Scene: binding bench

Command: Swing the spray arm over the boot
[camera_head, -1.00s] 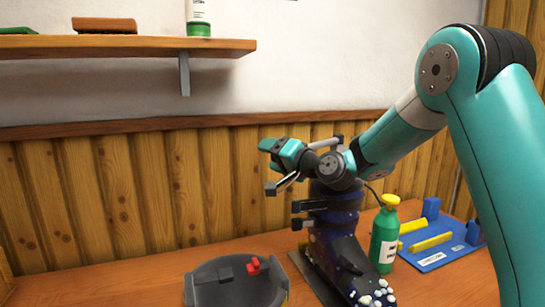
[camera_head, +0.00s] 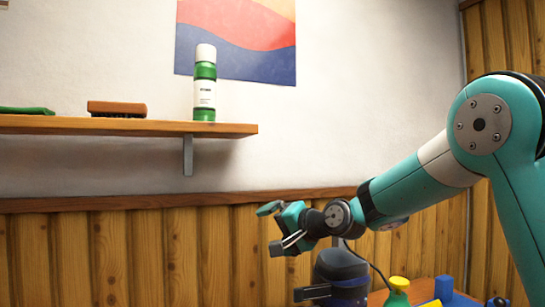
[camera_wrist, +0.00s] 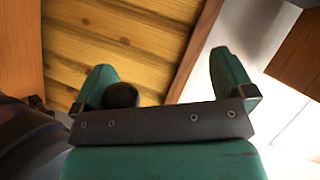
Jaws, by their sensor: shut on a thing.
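My gripper (camera_head: 272,228) is up by the wooden wall, above the boot. In the wrist view its two teal fingers are apart, with a dark round knob (camera_wrist: 121,95) between them, against the left finger. The knob seems to be the end of the spray arm, the rest of which I cannot make out. The dark boot (camera_head: 340,268) shows only its upper shaft at the bottom edge, with a black strap (camera_head: 312,293). A thin dark hose (camera_head: 372,262) runs from behind my wrist toward a green bottle with a yellow cap (camera_head: 398,284).
A wall shelf (camera_head: 100,124) at the upper left holds a brush (camera_head: 117,109) and a green-and-white bottle (camera_head: 204,85). Blue and yellow items (camera_head: 443,288) stand on the bench at lower right. The wall left of my gripper is clear.

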